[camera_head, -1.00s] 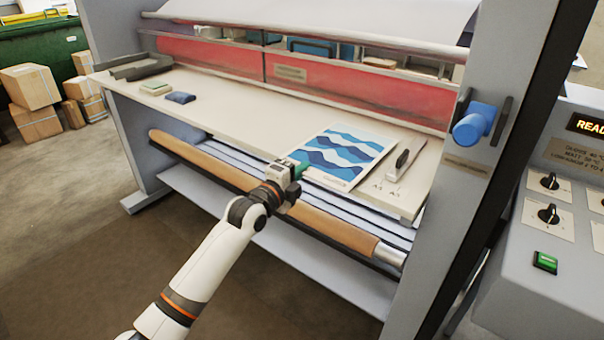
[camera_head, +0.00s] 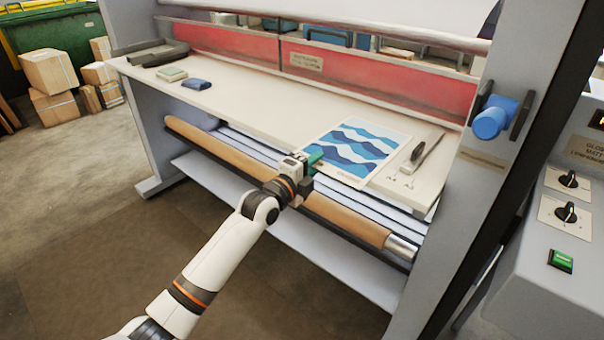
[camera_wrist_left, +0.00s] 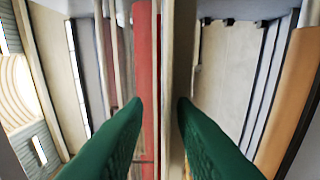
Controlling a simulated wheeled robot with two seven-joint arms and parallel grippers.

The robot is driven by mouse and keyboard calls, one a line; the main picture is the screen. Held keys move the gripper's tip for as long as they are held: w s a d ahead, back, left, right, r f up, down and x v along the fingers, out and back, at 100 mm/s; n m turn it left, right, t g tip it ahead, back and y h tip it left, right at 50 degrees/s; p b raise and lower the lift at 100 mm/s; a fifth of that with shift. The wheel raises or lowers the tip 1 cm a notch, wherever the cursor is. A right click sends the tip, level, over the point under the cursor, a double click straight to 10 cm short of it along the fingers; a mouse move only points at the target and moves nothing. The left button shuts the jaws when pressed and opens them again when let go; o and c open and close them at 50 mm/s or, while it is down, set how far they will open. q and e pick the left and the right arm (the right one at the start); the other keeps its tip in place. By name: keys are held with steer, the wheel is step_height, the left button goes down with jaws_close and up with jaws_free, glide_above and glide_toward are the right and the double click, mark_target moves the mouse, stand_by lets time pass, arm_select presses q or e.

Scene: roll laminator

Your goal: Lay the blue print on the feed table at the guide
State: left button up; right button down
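The blue print (camera_head: 352,148), a white sheet with blue and white waves, lies on the right part of the beige feed table (camera_head: 255,112), its near side at the front edge. A grey bar, apparently the guide (camera_head: 420,154), stands just right of it with a narrow gap. My left gripper (camera_head: 315,160) is at the table's front edge, by the print's near left corner. In the left wrist view its green fingers (camera_wrist_left: 160,105) are apart, with a thin pale edge between them. Whether that edge includes the print I cannot tell. My right gripper is out of view.
A brown roller (camera_head: 345,219) runs below the front edge. A blue knob (camera_head: 492,119) juts from the right post. The table's middle is clear.

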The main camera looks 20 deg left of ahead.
arm_select(q)
steer(key=b+v, duration=0.1)
steer(key=v, duration=1)
steer(key=shift+s+a, duration=0.15)
steer(key=shift+s, duration=0.15)
steer(key=s+a+f+n+g+y, duration=0.1)
steer(key=s+a+f+n+g, duration=0.15)
steer(key=f, duration=0.85)
steer(key=s+a+f+n+g+y, duration=0.15)
steer(key=f+n, duration=0.25)
steer(key=f, duration=0.7)
steer(key=s+a+f+n+g+y, duration=0.1)
steer(key=f+n+g+y, duration=0.15)
steer(key=f, duration=0.85)
steer(key=s+f+n+g, duration=0.4)
steer(key=s+f+n, duration=0.1)
steer(key=s+f, duration=1.3)
steer(key=s+d+f+n+g, duration=0.1)
steer(key=s+f, duration=0.3)
steer(key=s, duration=0.4)
steer(key=s+d+f+n+g, duration=0.2)
steer(key=s+f, duration=0.2)
steer(key=s, duration=0.5)
steer(key=s+d+f+n+g, duration=0.2)
steer(key=s+f, duration=0.2)
steer(key=s, duration=0.5)
steer(key=shift+s+f+g, duration=0.2)
steer(key=shift+g, duration=0.15)
